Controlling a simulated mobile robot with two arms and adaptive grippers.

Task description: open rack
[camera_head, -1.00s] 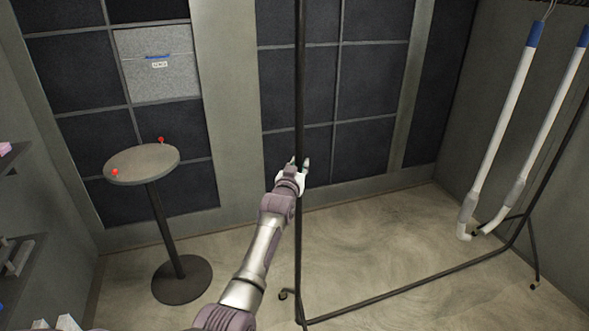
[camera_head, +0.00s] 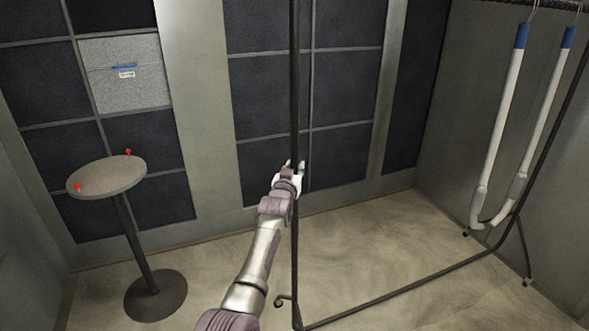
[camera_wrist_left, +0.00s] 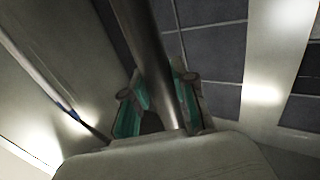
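The rack is a dark metal frame with an upright post (camera_head: 295,120) in the middle of the head view and a long floor bar (camera_head: 400,290) running right. My left gripper (camera_head: 289,174) is at the post, about halfway up its visible length. In the left wrist view the post (camera_wrist_left: 150,50) runs between the two green-padded fingers (camera_wrist_left: 160,103), which appear closed against its sides. Two white tubes with blue tops, a nearer one (camera_head: 505,120) and a farther one (camera_head: 545,115), hang from the rack's top bar at right. My right gripper is not in view.
A round side table (camera_head: 107,176) with two small red-topped items stands at left. Dark panelled walls (camera_head: 265,105) close off the back, with a grey speckled panel (camera_head: 125,75) at upper left. The floor inside the rack (camera_head: 380,245) is clear.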

